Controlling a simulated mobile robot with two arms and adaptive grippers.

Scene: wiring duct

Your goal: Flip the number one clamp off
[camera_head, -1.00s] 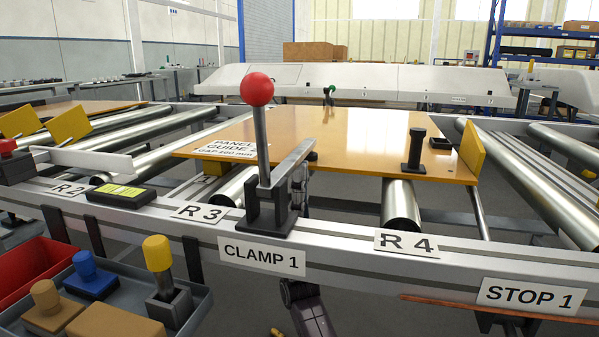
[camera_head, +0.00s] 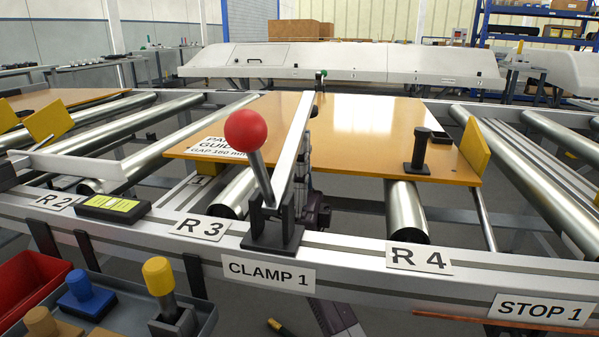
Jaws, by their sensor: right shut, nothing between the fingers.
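The number one clamp (camera_head: 272,235) stands on the front rail above the CLAMP 1 label (camera_head: 268,272). Its red ball handle (camera_head: 246,130) leans to the left on a grey lever. Its light metal bar (camera_head: 293,150) slants steeply up in front of the orange panel (camera_head: 350,130), with a dark tip beside its upper part. My right gripper (camera_head: 309,188) is just right of and behind the clamp, shut and partly hidden by the bar. I cannot tell whether it touches the bar. My left gripper is out of view.
Metal rollers (camera_head: 405,210) run under the panel. A black post knob (camera_head: 418,150) stands on the panel's right part. A tray with a yellow-topped knob (camera_head: 158,276) and a red bin (camera_head: 30,285) are at lower left. The STOP 1 label (camera_head: 541,309) is at lower right.

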